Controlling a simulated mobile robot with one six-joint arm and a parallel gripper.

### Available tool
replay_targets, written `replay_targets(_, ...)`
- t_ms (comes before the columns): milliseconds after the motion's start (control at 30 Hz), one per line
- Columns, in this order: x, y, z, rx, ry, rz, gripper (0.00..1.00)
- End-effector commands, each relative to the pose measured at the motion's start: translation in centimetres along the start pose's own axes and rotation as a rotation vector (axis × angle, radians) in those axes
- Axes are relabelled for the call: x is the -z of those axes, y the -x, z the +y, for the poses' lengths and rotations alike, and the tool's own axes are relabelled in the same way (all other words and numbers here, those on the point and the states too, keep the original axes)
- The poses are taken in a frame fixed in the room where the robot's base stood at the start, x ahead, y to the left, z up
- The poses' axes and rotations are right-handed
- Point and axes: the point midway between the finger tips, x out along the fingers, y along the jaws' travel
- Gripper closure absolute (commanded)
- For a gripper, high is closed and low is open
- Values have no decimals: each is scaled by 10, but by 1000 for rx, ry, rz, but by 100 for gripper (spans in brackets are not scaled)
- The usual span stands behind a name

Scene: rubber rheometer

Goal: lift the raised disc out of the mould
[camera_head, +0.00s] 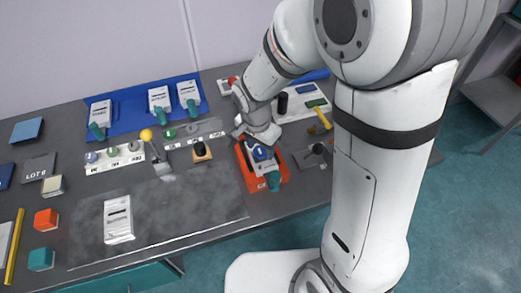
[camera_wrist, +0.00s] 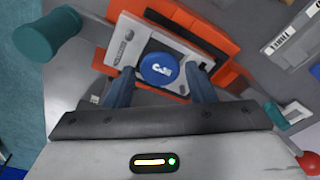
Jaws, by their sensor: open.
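The blue disc (camera_wrist: 159,69) with a white mark on its top sits in the middle of a pale grey mould (camera_wrist: 135,42). The mould lies on an orange-red base (camera_wrist: 222,48). In the head view the disc (camera_head: 262,153) shows as a blue spot on the mould (camera_head: 268,170). My gripper (camera_wrist: 160,73) is open, with one dark fingertip on each side of the disc. I cannot tell whether the fingers touch it or how far above the mould they are. The head view shows the gripper (camera_head: 258,140) low over the base's far end, partly hidden by my arm.
A teal handle (camera_head: 273,180) sticks out at the mould's near end. Left of the base are a black-topped block (camera_head: 201,151) and a yellow-knobbed lever (camera_head: 147,135). A blue mat (camera_head: 133,117) with labelled items lies further back. The grey mat (camera_head: 185,205) has bare room.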

Motion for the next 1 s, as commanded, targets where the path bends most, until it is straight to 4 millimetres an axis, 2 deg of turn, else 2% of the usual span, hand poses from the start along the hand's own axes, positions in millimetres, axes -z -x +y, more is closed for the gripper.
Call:
replay_targets(133, 0, 0, 0, 0, 0, 0, 51)
replay_targets(533, 0, 0, 0, 1, 1, 0, 83)
replay_targets(800, 0, 5, -1, 3, 2, 1, 83)
replay_targets(867, 1, 11, -2, 4, 1, 2, 83)
replay_targets(1000, 4, 38, -2, 7, 1, 3, 83)
